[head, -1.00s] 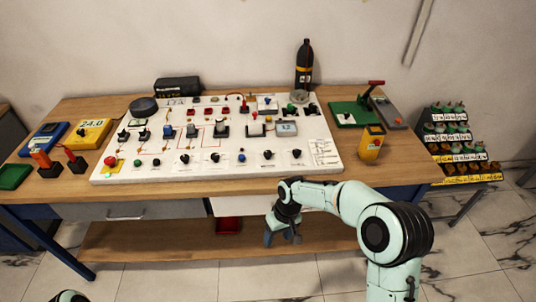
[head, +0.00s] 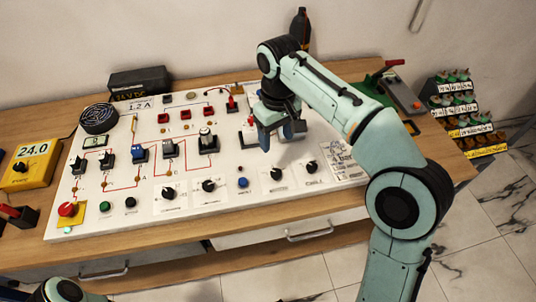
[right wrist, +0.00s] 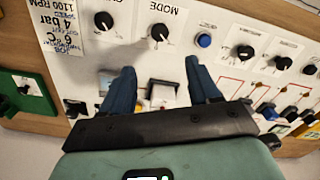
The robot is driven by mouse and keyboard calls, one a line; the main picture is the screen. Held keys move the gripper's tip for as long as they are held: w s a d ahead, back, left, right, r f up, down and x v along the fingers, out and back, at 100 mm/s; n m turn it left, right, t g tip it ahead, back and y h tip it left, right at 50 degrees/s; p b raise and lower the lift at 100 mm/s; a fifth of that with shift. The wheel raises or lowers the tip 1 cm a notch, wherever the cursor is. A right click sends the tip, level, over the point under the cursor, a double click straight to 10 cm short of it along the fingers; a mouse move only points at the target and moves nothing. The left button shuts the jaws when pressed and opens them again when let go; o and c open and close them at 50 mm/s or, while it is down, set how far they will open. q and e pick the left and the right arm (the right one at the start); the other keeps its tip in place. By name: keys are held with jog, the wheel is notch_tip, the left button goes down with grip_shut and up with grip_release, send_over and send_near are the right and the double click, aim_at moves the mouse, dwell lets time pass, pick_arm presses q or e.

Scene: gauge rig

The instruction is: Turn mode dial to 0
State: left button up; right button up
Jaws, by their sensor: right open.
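The mode dial (head: 276,173) is a black knob on the front part of the white panel, just right of a blue button (head: 242,183). In the right wrist view the dial (right wrist: 159,32) stands beside the upside-down word MODE, beyond the fingertips. Its white pointer mark is small and I cannot read which number it points at. My right gripper (head: 280,137) is over the panel, behind the dial and apart from it. In the right wrist view its two blue fingers (right wrist: 159,68) are spread with nothing gripped. My left gripper is out of view.
Another black knob (head: 312,167) stands right of the dial, and more knobs (head: 208,185) stand left of the blue button. Switches and wired parts (head: 208,141) fill the panel behind. A dark bottle (head: 299,25) stands at the back. A yellow meter (head: 30,163) sits at the left.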

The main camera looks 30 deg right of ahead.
jog(key=b, duration=0.1)
send_over(276, 172)
notch_tip(276, 172, down, 4)
notch_tip(276, 172, down, 8)
jog(key=shift+r+b, duration=0.15)
jog(key=shift+b, duration=0.8)
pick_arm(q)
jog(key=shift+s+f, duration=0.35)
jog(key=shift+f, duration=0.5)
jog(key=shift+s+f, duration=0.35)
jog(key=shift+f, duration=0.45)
pick_arm(e)
jog(key=shift+f, duration=0.7)
jog(key=c, duration=1)
